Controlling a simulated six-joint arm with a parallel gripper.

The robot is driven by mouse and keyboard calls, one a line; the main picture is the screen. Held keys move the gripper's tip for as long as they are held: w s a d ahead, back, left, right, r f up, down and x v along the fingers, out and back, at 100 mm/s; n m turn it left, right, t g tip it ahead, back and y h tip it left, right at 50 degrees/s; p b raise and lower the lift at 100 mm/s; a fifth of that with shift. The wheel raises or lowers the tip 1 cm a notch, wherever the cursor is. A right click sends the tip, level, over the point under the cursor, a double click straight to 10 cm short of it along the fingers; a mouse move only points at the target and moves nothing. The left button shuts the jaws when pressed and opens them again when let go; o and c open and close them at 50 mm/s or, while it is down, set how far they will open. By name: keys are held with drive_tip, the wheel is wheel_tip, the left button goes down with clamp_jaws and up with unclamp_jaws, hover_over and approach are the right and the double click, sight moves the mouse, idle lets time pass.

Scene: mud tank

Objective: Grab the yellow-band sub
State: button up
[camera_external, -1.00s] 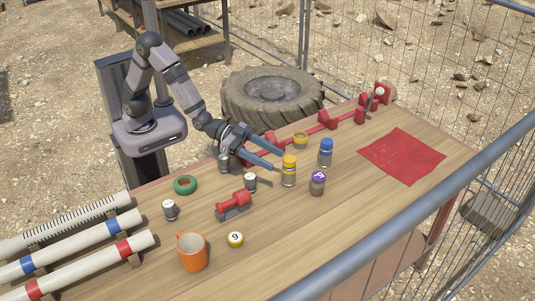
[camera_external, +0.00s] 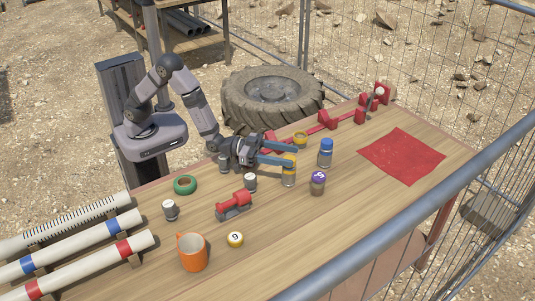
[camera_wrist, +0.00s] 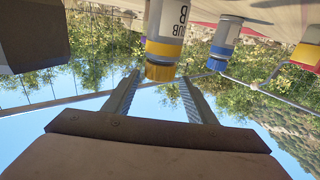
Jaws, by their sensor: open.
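The yellow-band sub (camera_external: 289,178) is a small grey cylinder with a yellow top, upright on the wooden table. In the wrist view the sub (camera_wrist: 165,45) appears upside down, with a yellow band, yellow cap and "SUB" lettering. My gripper (camera_external: 294,155) is open and roughly level, its two blue-grey fingers reaching over the sub's top area and partly hiding it. In the wrist view my gripper (camera_wrist: 160,78) has its fingers spread to either side of the yellow cap. I cannot tell whether either finger touches it.
A blue-capped sub (camera_external: 326,152) stands right of the yellow one, and a purple-topped can (camera_external: 318,183) stands in front. A red clamp-like tool (camera_external: 234,205), small grey cylinders (camera_external: 250,182) and a yellow ring (camera_external: 300,138) are close by. A red cloth (camera_external: 402,156) lies right.

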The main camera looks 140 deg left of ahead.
sight(295, 160)
drive_tip(key=shift+f, duration=0.45)
drive_tip(key=shift+f, duration=0.25)
drive_tip(key=shift+p+x, duration=0.5)
drive_tip(key=shift+x, duration=2.05)
drive_tip(key=shift+f, duration=0.1)
drive_tip(key=shift+c, duration=0.2)
clamp_jaws()
